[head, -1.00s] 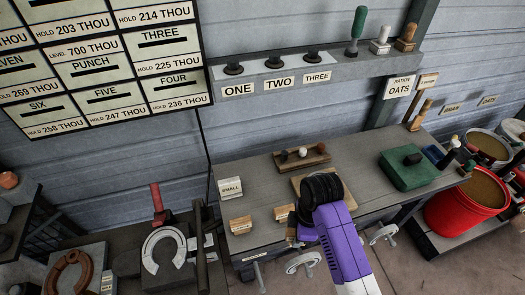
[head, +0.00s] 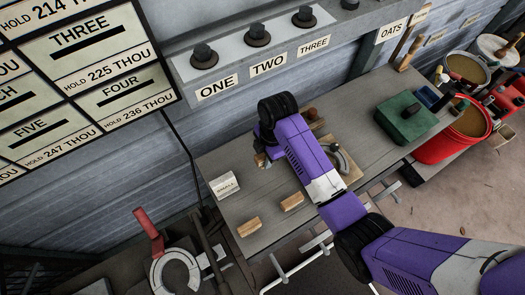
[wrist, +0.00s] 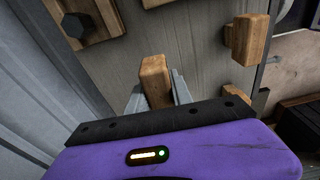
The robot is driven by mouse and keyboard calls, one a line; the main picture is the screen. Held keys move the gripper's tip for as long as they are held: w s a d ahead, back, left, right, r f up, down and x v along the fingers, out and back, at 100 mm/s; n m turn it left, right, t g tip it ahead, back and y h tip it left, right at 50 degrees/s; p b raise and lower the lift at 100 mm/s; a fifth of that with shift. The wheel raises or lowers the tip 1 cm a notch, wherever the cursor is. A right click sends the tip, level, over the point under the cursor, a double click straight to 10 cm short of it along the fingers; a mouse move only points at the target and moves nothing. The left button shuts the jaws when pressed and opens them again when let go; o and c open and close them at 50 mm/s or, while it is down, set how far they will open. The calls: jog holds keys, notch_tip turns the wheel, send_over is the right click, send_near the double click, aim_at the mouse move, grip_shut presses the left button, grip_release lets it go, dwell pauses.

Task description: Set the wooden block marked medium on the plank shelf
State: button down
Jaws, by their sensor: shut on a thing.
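My gripper (head: 262,161) is over the back part of the workbench, left of its middle. In the wrist view its grey fingers are shut on a small wooden block (wrist: 155,78), whose end sticks out between them. No marking on the held block can be read. In the head view only a sliver of it shows below my purple arm. Two similar wooden blocks (head: 249,227) (head: 292,201) stand near the bench's front edge; their labels are too small to read.
Dark knobs (head: 257,36) stand on the ledge above signs. My arm hides the bench middle.

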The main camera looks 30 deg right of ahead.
jog(key=b, duration=0.3)
send_over(265, 171)
jog(key=shift+f, duration=3)
jog(key=shift+f+b, duration=0.45)
jog(key=c, duration=1.1)
grip_release()
jog(key=shift+o, duration=0.2)
jog(key=r, duration=0.5)
jog(key=d+r, duration=0.1)
jog(key=r, duration=0.1)
jog(key=shift+r, duration=0.35)
